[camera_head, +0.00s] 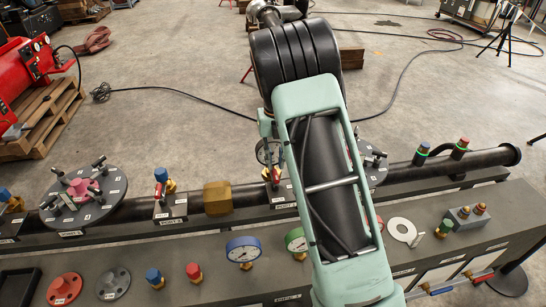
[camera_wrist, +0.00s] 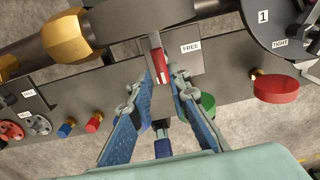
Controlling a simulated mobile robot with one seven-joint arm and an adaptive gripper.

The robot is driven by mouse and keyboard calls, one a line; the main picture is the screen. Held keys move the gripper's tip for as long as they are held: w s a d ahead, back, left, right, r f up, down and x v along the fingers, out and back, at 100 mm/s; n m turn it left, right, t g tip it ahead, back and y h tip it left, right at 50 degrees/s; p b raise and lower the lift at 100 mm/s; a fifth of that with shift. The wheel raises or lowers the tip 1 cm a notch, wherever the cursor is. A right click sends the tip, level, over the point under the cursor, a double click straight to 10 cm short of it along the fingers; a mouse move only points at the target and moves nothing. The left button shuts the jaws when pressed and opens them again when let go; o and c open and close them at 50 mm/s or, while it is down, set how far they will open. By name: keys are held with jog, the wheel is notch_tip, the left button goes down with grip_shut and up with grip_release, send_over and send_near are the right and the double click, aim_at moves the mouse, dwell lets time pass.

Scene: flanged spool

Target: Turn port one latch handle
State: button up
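A latch handle with a red grip (camera_wrist: 161,66) stands out from a small dark plate beside the pipe. A white "FREE" label (camera_wrist: 190,48) is next to it. My gripper (camera_wrist: 164,78) has two blue fingers, spread apart, with the red grip between their tips. I cannot tell whether either finger touches it. In the head view my arm covers most of the gripper and part of this latch. A round disc (camera_wrist: 265,25) marked "1" and "TIGHT" is at the upper right of the wrist view.
A brass hexagonal block (camera_head: 217,198) sits on the pipe, with another red latch handle (camera_head: 159,191) left of it. A blue gauge (camera_head: 243,249), a green gauge (camera_head: 296,240) and several knobs stand on the front bench. A flanged disc (camera_head: 84,198) is at the left.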

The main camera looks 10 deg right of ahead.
aim_at(276, 174)
notch_tip(276, 174, down, 7)
jog(key=b, duration=0.5)
jog(key=shift+s, duration=0.1)
jog(key=shift+d+f+b, duration=0.1)
jog(key=shift+f+b, duration=0.05)
jog(key=shift+b, duration=0.35)
jog(key=n, duration=0.4)
jog(key=n+b, duration=0.1)
jog(key=n, duration=0.1)
jog(key=shift+r, duration=0.25)
jog(key=n+p, duration=0.1)
jog(key=n, duration=0.4)
jog(key=shift+r+n, duration=0.15)
jog(key=shift+n, duration=0.15)
jog(key=shift+n+p, duration=0.65)
jog(key=shift+n, duration=0.65)
jog(key=n, duration=0.8)
jog(key=shift+f+m+b, duration=0.3)
jog(key=shift+m, duration=1.1)
notch_tip(276, 174, up, 7)
jog(key=p, duration=0.4)
jog(key=shift+r, duration=0.2)
